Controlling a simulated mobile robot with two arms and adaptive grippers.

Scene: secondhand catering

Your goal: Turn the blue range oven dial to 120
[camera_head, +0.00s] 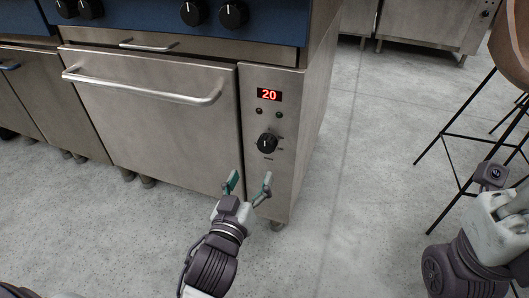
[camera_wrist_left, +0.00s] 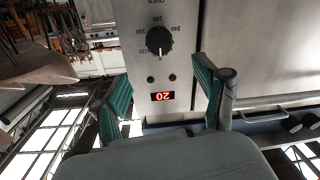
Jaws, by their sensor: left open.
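The blue range (camera_head: 270,22) has a steel oven front with a control panel on its right side. The black oven dial (camera_head: 267,143) sits below a red display (camera_head: 269,95) reading 20. In the left wrist view the dial (camera_wrist_left: 159,41) appears inverted, with its white pointer line and scale numbers around it; the display (camera_wrist_left: 162,96) is upside down. My left gripper (camera_head: 250,182) is open and empty, just below and in front of the dial, apart from it. Its green-padded fingers stand on both sides of the panel in the left wrist view (camera_wrist_left: 165,95).
The oven door handle (camera_head: 143,88) sticks out left of the panel. Several black knobs (camera_head: 193,12) line the blue strip above. A brown stool (camera_head: 510,45) stands at the right, near my right arm. Grey floor is clear right of the range.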

